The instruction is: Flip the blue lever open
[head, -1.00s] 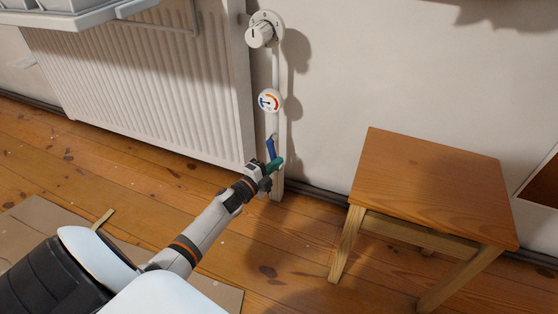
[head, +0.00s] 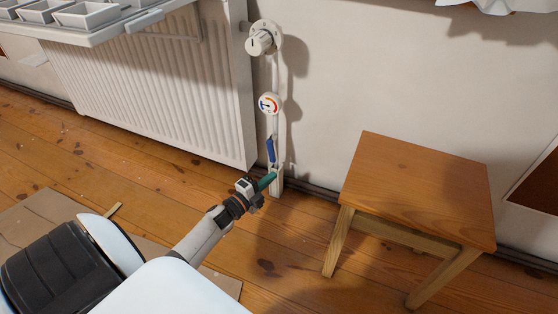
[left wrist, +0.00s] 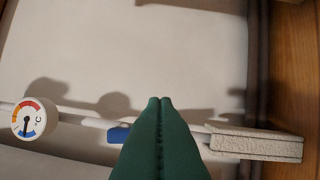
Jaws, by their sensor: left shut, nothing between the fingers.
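The blue lever (head: 270,150) sits on the white vertical pipe beside the radiator, below the round gauge. It lies nearly along the pipe, slightly tilted. My left gripper (head: 270,178) is shut and empty, its green fingers just below the lever in the head view, apart from it in that picture. In the left wrist view the shut green fingers (left wrist: 160,104) point at the wall and cover part of the pipe. Only a short piece of the blue lever (left wrist: 119,134) shows left of them. My right gripper is not in view.
The gauge (head: 269,104) and a white knob (head: 262,40) are above the lever. A ribbed radiator (head: 150,90) stands left of the pipe. A wooden stool (head: 420,185) stands to the right. Cardboard (head: 45,225) lies on the floor at left.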

